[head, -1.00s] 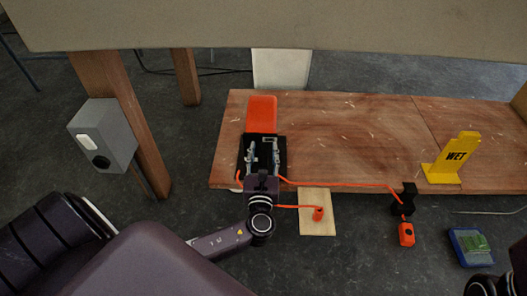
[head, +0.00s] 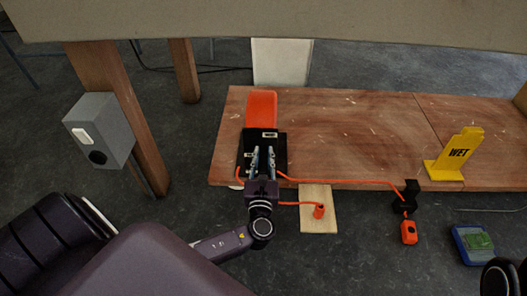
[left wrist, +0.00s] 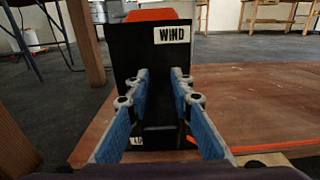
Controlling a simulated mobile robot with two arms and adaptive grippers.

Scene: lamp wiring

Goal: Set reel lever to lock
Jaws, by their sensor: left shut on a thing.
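The reel is a black box (head: 279,146) with an orange part (head: 262,107) behind it, near the left end of the low wooden bench. A white label reading WIND (left wrist: 171,34) is at the upper right of its black face in the left wrist view. Another pale label shows only partly beside the fingers in the head view. My left gripper (head: 263,152) is at the black box, its two fingers close together and shut on a dark piece between them, seemingly the lever. The lever is mostly hidden by the fingers.
An orange cord (head: 340,181) runs along the bench (head: 350,130) front to a black clip (head: 406,196) with an orange block (head: 409,232) below. A grey box (head: 101,130) is on a wooden post at left.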

